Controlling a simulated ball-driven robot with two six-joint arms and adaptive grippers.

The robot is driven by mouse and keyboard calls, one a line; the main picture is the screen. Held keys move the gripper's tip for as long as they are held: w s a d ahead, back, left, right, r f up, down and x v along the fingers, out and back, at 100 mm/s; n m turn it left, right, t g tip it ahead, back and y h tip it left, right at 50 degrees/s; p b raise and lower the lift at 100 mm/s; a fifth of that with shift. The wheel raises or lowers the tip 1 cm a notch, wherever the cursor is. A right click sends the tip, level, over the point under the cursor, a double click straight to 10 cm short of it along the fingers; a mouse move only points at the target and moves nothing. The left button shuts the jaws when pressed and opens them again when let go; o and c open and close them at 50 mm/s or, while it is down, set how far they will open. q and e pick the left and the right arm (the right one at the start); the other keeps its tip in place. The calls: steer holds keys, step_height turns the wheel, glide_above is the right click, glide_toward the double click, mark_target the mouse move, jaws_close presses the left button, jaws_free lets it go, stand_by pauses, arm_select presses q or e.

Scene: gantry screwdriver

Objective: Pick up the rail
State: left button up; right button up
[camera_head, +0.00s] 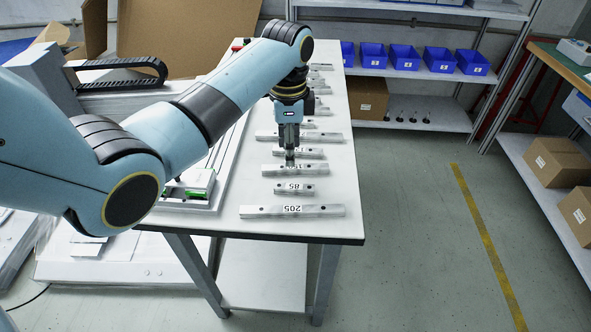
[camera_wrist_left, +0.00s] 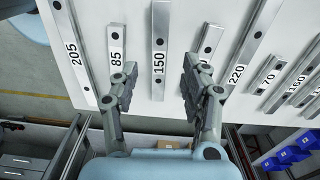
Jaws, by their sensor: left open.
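Several grey metal rails with printed numbers lie side by side on the white table. The 150 rail (camera_head: 315,170) is in the near group, and in the left wrist view its body (camera_wrist_left: 160,30) runs between my two fingers. My left gripper (camera_head: 290,160) points down over these rails. In the left wrist view the gripper (camera_wrist_left: 158,85) is open and empty, with a finger on each side of the 150 rail. The 85 rail (camera_wrist_left: 116,45) and 205 rail (camera_wrist_left: 68,35) lie to the left. A rail (camera_wrist_left: 209,40) lies partly behind the right finger, its number hidden. Contact cannot be told.
The 220 rail (camera_wrist_left: 244,48) and 70 rail (camera_wrist_left: 268,77) lie further right in the wrist view. The table's near edge (camera_head: 300,238) is just past the 205 rail. A shelf holds blue bins (camera_head: 405,58) and a cardboard box (camera_head: 368,97). The floor right of the table is clear.

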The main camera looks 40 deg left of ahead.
mark_target(295, 169)
arm_select(q)
step_height(295, 169, down, 5)
steer(key=shift+d+b, duration=0.1)
steer(key=shift+b, duration=0.3)
jaws_close()
